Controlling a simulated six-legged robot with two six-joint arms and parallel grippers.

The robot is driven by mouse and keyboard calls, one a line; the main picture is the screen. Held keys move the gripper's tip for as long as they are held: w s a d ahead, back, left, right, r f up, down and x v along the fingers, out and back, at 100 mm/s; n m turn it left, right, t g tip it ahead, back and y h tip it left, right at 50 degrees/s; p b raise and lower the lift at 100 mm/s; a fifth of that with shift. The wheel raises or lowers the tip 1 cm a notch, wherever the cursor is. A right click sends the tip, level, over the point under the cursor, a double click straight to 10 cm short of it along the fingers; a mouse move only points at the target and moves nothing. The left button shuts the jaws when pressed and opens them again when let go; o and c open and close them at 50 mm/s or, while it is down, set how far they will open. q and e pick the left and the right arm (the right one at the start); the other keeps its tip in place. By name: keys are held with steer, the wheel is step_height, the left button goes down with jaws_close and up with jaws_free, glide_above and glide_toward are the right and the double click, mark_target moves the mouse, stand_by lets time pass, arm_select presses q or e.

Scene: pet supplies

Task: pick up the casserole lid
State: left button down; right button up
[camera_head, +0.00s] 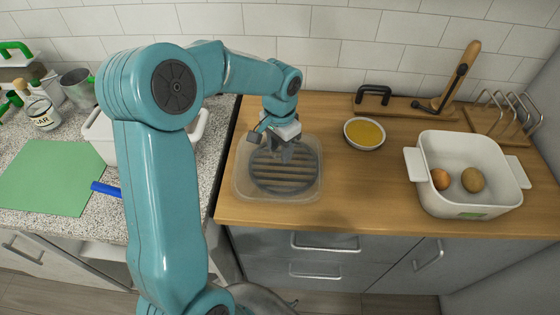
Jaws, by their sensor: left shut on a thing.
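The casserole lid (240,184) looks like a clear, rounded-square cover. It is over a dark round slatted trivet (285,178) on the wooden counter, and the slats show through it. My left gripper (284,153) points down at the middle of the lid and is shut on it, seemingly at its top. The gripper hides the grip point, and I cannot tell whether the lid touches the trivet. A white square casserole (470,201) with two brownish, egg-like round things in it stands open at the right. My right gripper is not in view.
A bowl with yellow contents (364,133) stands right of the lid. A dark-handled board (390,105) and a wire rack (505,115) are at the back. My left arm partly hides a white dish (100,130) on the speckled counter. Wood between lid and casserole is clear.

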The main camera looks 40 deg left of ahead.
arm_select(q)
steer(key=shift+w, duration=0.3)
steer(key=shift+s, duration=0.1)
steer(key=shift+s, duration=0.1)
steer(key=shift+r, duration=0.15)
